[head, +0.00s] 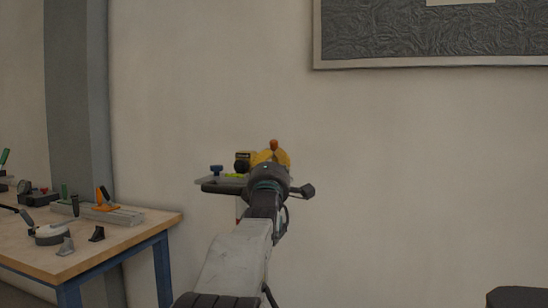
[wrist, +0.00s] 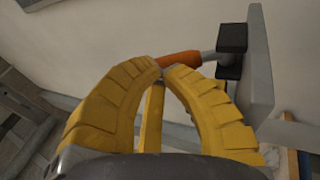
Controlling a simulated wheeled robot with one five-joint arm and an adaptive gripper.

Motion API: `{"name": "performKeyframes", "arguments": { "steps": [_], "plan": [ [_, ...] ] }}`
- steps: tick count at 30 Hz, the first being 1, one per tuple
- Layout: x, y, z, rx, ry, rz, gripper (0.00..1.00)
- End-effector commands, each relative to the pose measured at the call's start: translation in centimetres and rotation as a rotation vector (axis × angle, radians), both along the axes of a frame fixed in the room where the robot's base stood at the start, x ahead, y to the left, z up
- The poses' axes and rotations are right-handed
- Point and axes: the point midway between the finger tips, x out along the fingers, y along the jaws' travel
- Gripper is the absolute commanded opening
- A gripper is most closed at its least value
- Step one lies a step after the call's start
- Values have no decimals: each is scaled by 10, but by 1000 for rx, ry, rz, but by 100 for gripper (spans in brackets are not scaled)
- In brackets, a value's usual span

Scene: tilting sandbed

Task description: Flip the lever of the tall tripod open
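My gripper (wrist: 163,70) has curved yellow fingers, and their tips are nearly together with only a narrow gap. An orange lever handle (wrist: 181,59) lies right at the tips, on a grey rod that runs right to a black mount (wrist: 231,45) on a grey plate (wrist: 258,75). I cannot tell whether the tips touch the handle; they do not clearly enclose it. In the head view the orange handle end (head: 273,145) shows just above my gripper (head: 272,157). The tripod's top plate (head: 205,181) shows behind my wrist, which hides most of the tripod.
A wooden workbench (head: 140,232) with tools and clamps stands at left. A framed panel (head: 430,62) hangs on the wall behind. A dark object (head: 515,298) is at lower right.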

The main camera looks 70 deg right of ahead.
Motion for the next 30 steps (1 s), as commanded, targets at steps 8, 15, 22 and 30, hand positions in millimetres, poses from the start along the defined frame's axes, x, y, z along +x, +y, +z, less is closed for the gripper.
{"name": "performKeyframes", "arguments": {
  "steps": [8, 15, 22, 30],
  "plan": [
    [0, -1, 0, 1, 0, 0, 0],
    [0, -1, 2, 9, 0, 0, 0],
    [0, -4, 5, 57, 3, 2, 0],
    [-1, -6, 7, 97, 2, 4, 0]
  ]
}}
